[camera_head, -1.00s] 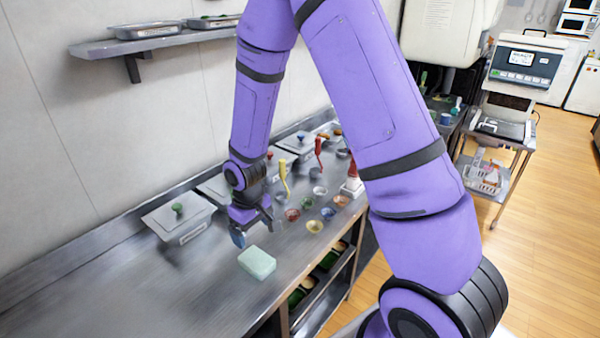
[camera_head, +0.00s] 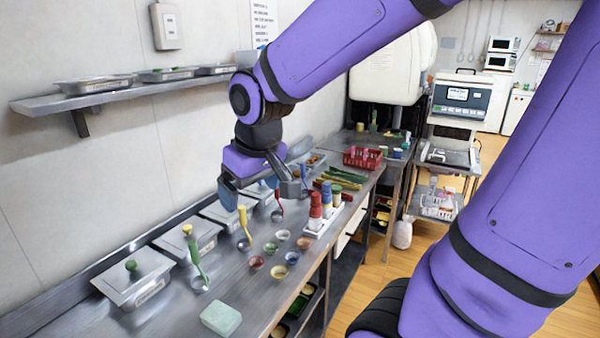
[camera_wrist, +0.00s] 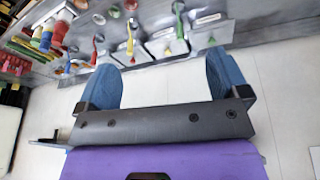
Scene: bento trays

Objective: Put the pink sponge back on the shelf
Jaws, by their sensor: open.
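No pink sponge can be made out in either current view. A pale green sponge-like block (camera_head: 221,318) lies on the steel counter (camera_head: 170,322) at the bottom of the head view. A wall shelf (camera_head: 50,105) runs along the upper left and holds several shallow trays. My gripper (camera_head: 265,172) is raised above the back of the counter, right of the shelf and below its height. Its blue fingers are wide apart with nothing between them, as the wrist view (camera_wrist: 163,88) also shows.
Lidded steel containers (camera_head: 133,276) line the wall side, with upright ladles nearby. Small bowls (camera_head: 278,272), a bottle rack (camera_head: 322,222) and a red basket (camera_head: 362,158) stand further along. A cart (camera_head: 450,150) with a machine is beyond. The near counter is mostly clear.

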